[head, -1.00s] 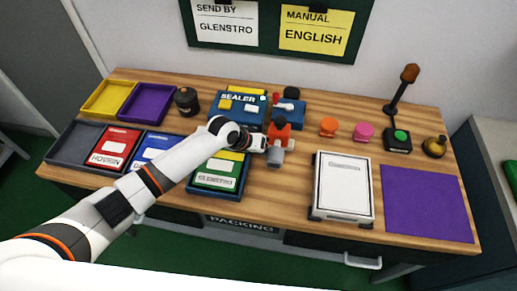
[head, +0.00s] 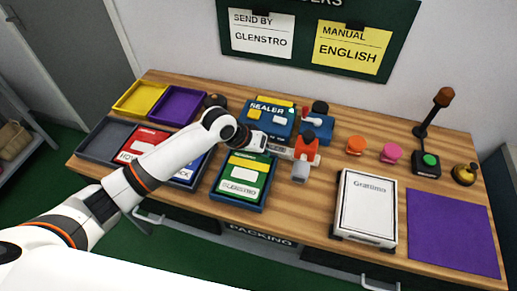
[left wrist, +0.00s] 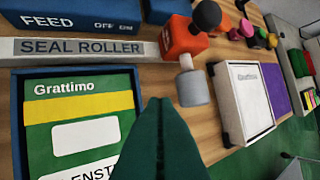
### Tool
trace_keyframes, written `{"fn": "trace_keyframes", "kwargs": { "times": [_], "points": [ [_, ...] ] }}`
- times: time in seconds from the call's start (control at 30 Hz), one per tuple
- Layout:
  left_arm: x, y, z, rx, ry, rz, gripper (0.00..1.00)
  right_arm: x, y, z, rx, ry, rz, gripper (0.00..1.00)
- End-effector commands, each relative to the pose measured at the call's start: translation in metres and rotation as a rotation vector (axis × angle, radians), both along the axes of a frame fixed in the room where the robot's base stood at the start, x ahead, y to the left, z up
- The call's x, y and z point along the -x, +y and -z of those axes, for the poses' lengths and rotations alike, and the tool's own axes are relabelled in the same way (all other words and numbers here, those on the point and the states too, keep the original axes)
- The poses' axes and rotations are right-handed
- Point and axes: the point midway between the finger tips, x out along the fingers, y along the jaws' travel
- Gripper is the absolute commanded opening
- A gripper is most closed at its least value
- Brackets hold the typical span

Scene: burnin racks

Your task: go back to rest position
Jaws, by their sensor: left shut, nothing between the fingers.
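My left arm reaches in from the left over the wooden bench in the head view. My left gripper (head: 284,150) is shut and empty, just in front of the blue sealer (head: 270,117) and left of the orange device with a grey roller (head: 305,151). In the left wrist view the dark green fingers (left wrist: 160,140) are together above the bench. They overlap the right edge of a blue tray holding a green Grattimo package (left wrist: 85,112). The same green package shows in the head view (head: 242,180). My right gripper is not in view.
A white box (head: 366,208) in a dark holder and a purple mat (head: 452,232) lie to the right. Orange (head: 356,145) and pink (head: 392,152) knobs stand behind. Yellow and purple trays (head: 176,104) are at back left. A lamp post (head: 430,115) stands at back right.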

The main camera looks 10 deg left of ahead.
Motion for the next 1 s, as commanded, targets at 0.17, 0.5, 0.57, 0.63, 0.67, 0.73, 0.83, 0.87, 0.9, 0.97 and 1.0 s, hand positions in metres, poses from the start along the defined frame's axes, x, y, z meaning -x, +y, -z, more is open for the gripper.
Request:
{"fn": "trace_keyframes", "kwargs": {
  "times": [0.17,0.5,0.57,0.63,0.67,0.73,0.83,0.87,0.9,0.97,1.0],
  "points": [
    [0.005,0.009,-0.013,0.0,0.0,-0.002,0.0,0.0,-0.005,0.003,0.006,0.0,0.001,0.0],
    [0.023,0.001,-0.007,-0.005,-0.004,0.028,0.0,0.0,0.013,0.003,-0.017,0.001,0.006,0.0],
    [0.039,-0.006,-0.001,-0.012,-0.013,0.052,0.0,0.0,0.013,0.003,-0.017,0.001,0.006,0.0],
    [0.062,-0.012,0.007,-0.024,-0.029,0.081,0.0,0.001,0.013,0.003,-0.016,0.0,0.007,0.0],
    [0.073,-0.014,0.01,-0.032,-0.037,0.091,0.0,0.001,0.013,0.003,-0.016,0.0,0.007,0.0],
    [0.099,-0.015,0.015,-0.055,-0.059,0.105,0.0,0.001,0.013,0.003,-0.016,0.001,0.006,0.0],
    [0.133,-0.006,0.021,-0.103,-0.079,0.097,0.0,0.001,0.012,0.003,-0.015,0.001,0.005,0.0],
    [0.143,-0.001,0.022,-0.121,-0.082,0.091,0.0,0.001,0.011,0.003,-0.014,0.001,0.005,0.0],
    [0.155,0.006,0.023,-0.144,-0.084,0.081,0.0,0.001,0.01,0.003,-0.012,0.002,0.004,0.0],
    [0.172,0.018,0.024,-0.182,-0.08,0.062,0.0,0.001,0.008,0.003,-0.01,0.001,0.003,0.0],
    [0.182,0.025,0.025,-0.206,-0.077,0.05,0.0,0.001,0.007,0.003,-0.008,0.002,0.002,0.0]
  ]
}}
